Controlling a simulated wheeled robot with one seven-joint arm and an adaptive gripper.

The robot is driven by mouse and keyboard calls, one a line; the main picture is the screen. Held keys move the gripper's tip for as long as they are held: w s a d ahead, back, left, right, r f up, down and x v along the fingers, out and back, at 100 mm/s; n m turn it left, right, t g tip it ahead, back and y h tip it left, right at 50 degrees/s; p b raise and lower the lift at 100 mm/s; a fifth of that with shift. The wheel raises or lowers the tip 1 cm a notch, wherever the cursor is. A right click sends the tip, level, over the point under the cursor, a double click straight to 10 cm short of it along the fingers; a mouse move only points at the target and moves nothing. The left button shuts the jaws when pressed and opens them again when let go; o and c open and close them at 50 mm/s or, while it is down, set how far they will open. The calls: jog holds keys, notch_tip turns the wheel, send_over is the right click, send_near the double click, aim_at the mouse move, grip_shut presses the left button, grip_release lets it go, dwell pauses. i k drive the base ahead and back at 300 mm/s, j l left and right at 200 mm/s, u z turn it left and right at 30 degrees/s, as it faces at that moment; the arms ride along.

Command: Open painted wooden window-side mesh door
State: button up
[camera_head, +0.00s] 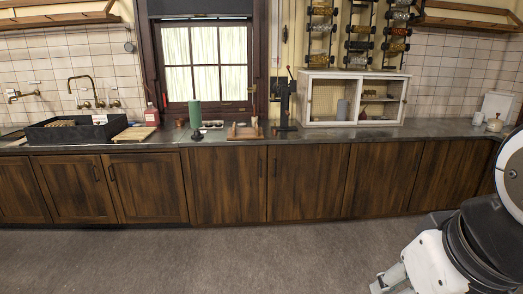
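A small white painted wooden cabinet (354,75) stands on the dark counter, right of the window. Its front has two framed panels side by side. The window-side door (324,100) is the left one, and it looks shut. A grey cylinder-like shape shows at its right part. The mesh and any handle are too small to make out. Part of my arm shows at the lower right, well in front of the counter and apart from the cabinet. My gripper's fingers are not in view.
The counter (440,129) runs along the wall above dark wooden cupboards (228,185). A black upright tool (284,105) stands just left of the white cabinet. A green cylinder (195,114) and a black sink (75,132) are farther left. The floor (190,255) in front is clear.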

aim_at(361, 77)
jog(key=i+j+z, duration=0.1)
jog(key=i+z, duration=0.25)
jog(key=i, duration=1.35)
jog(key=i+z, duration=0.15)
jog(key=i, duration=0.45)
jog(key=i+z, duration=0.1)
jog(key=i, duration=0.5)
jog(key=i+z, duration=0.15)
jog(key=i, duration=0.4)
jog(key=i+j+z, duration=0.15)
jog(key=i, duration=0.45)
jog(key=i+j+z, duration=0.1)
jog(key=i, duration=0.5)
jog(key=j, duration=0.1)
